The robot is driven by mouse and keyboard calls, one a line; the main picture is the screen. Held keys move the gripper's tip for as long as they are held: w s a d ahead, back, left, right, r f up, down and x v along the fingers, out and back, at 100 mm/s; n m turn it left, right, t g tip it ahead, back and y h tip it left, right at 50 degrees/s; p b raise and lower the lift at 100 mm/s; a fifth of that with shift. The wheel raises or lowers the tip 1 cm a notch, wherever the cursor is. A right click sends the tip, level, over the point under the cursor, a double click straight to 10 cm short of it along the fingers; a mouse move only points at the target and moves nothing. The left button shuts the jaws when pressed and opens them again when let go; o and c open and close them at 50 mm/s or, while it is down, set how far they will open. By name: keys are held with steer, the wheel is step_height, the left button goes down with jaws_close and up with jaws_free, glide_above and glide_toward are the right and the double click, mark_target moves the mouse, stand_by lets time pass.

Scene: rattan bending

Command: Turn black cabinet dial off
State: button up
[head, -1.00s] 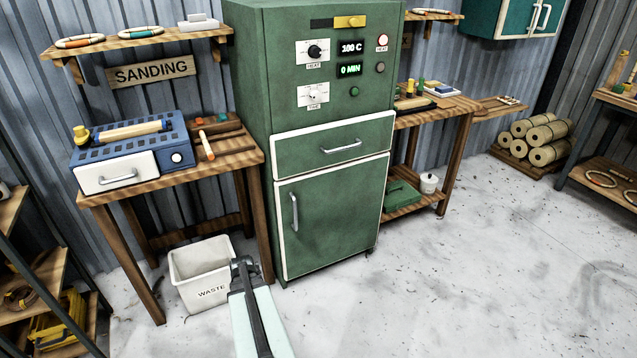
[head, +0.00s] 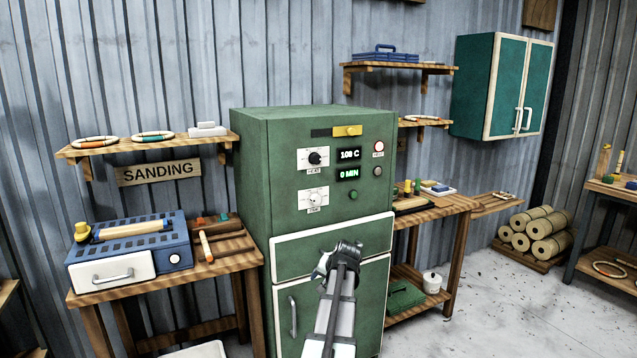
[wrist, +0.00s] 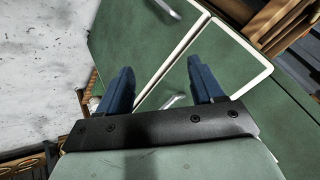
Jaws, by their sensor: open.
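The green cabinet (head: 252,190) stands upright in the middle of the head view. Its black dial (head: 315,158), on a white plate labelled HEAT, is at the upper left of the front panel, beside a lit temperature display (head: 349,154). A white dial (head: 314,199) sits below it. My gripper (head: 342,252) is in front of the cabinet's drawer, lower than both dials and a little right of them, and hides the drawer handle in the head view. In the wrist view my gripper (wrist: 160,66) is open and empty, with green cabinet panels beyond its fingers. The dials are not visible there.
A workbench with a blue machine (head: 150,236) stands left. Another bench (head: 455,204) stands right.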

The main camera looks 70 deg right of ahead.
steer(key=s+d+r+m+t+h, duration=0.1)
steer(key=s+d+r+m+h, duration=0.15)
steer(key=d+r, duration=0.45)
steer(key=m+t+h, duration=0.2)
steer(key=m+t, duration=0.2)
glide_toward(318, 160)
steer(key=s+a+f, duration=0.4)
steer(key=a+f, duration=0.3)
steer(key=f, duration=0.3)
steer(key=w+d+r+m+t+h, duration=0.1)
steer(key=d+r+m+t+h, duration=0.2)
steer(key=r+m, duration=0.65)
steer(key=w+d+f, duration=0.1)
steer(key=w+d, duration=0.2)
steer(key=w+d+f+m, duration=0.1)
steer(key=w+d, duration=0.2)
steer(key=w+d+f+m, duration=0.1)
steer(key=w+d, duration=0.2)
steer(key=d, duration=0.1)
steer(key=shift+w+d+g, duration=0.1)
steer(key=shift+w+g, duration=0.2)
steer(key=c, duration=1.1)
